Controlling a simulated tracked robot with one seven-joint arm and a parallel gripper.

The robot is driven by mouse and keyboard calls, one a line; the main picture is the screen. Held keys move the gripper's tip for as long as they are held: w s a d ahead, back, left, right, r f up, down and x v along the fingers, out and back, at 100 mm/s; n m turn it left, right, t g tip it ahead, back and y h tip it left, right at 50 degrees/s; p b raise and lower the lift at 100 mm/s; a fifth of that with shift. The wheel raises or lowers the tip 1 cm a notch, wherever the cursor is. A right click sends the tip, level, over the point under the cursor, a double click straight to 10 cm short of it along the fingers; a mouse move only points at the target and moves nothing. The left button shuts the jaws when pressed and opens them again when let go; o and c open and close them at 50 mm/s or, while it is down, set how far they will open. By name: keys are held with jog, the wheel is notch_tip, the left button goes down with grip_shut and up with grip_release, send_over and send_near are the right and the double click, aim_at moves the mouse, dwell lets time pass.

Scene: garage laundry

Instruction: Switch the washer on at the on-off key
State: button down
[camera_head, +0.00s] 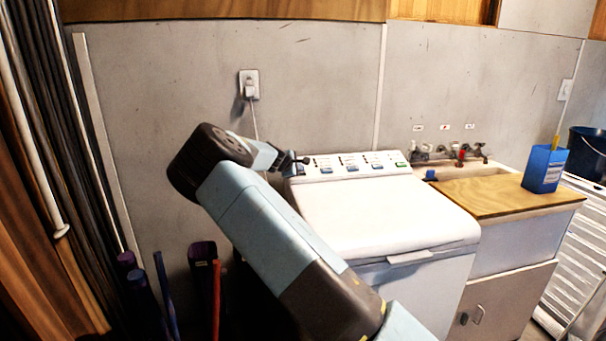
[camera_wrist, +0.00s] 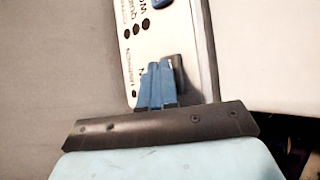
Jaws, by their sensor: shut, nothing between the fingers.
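The white washer (camera_head: 385,215) stands against the wall, with its control panel (camera_head: 335,165) along the back of the top. The panel carries several blue keys and a green key (camera_head: 401,164) at its right end. My gripper (camera_head: 297,161) is at the panel's left end. In the wrist view my gripper (camera_wrist: 160,70) is shut and empty, its blue fingers over the panel (camera_wrist: 143,50). A dark key (camera_wrist: 178,64) is right beside the fingertips, partly hidden by them. I cannot tell whether they touch it. A blue key (camera_wrist: 161,3) shows at the top edge.
A plug with a cord (camera_head: 249,90) is on the wall behind my arm. A sink with a wooden board (camera_head: 490,193) and a blue carton (camera_head: 544,169) is right of the washer. Several long-handled items (camera_head: 216,300) stand at the lower left.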

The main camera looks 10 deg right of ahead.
jog(key=shift+w+f, duration=0.1)
jog(key=shift+f, duration=0.35)
dwell(0.9)
jog(key=shift+r, duration=0.15)
jog(key=shift+s+r, duration=0.35)
jog(key=shift+r, duration=0.4)
jog(key=shift+r, duration=0.15)
jog(key=r, duration=0.1)
jog(key=s+r, duration=0.1)
jog(key=r, duration=0.1)
jog(key=s+r, duration=0.1)
jog(key=shift+r, duration=0.2)
dwell(0.6)
